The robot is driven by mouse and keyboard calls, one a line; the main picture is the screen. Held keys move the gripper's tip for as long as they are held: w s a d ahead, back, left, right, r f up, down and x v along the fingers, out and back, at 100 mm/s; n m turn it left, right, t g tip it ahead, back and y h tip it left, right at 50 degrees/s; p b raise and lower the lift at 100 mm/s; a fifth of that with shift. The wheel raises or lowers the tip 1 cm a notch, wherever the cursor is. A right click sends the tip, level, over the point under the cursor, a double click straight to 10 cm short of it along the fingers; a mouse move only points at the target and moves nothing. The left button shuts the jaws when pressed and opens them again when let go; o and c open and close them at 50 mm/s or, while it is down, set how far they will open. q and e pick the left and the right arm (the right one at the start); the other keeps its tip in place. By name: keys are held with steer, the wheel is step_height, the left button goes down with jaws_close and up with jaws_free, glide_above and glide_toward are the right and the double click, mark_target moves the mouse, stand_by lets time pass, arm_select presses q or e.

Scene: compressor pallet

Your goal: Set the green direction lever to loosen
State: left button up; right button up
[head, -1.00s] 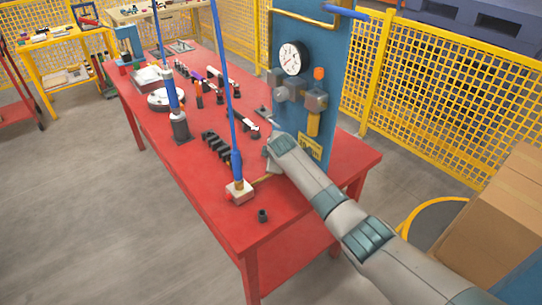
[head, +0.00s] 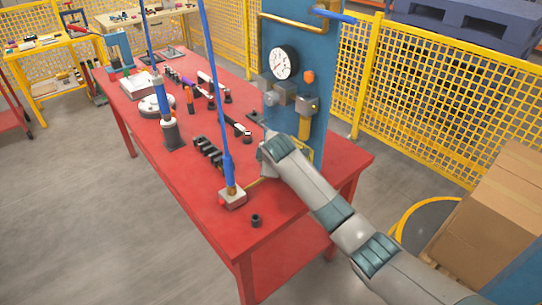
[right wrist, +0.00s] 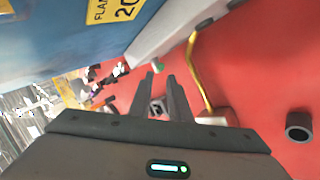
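My right arm reaches over the red table (head: 262,226) to the foot of the blue panel (head: 290,35); its gripper is largely hidden behind the wrist in the head view. In the right wrist view the right gripper (right wrist: 161,76) has its two dark fingers apart with nothing between the tips. A small grey piece with a green end (right wrist: 158,66) lies just beyond the fingertips; I cannot tell whether it is the green direction lever. No lever marking or setting is readable. My left gripper is not in view.
A pressure gauge (head: 284,63) and a valve with an orange top (head: 308,77) are on the panel. Blue rods, a black rack (head: 209,151) and a black ring (head: 256,220) stand on the table. Yellow fencing (head: 418,101) and cardboard boxes (head: 500,215) are at the right.

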steer(key=b+v, duration=0.1)
steer(key=v, duration=1)
steer(key=shift+s, duration=0.1)
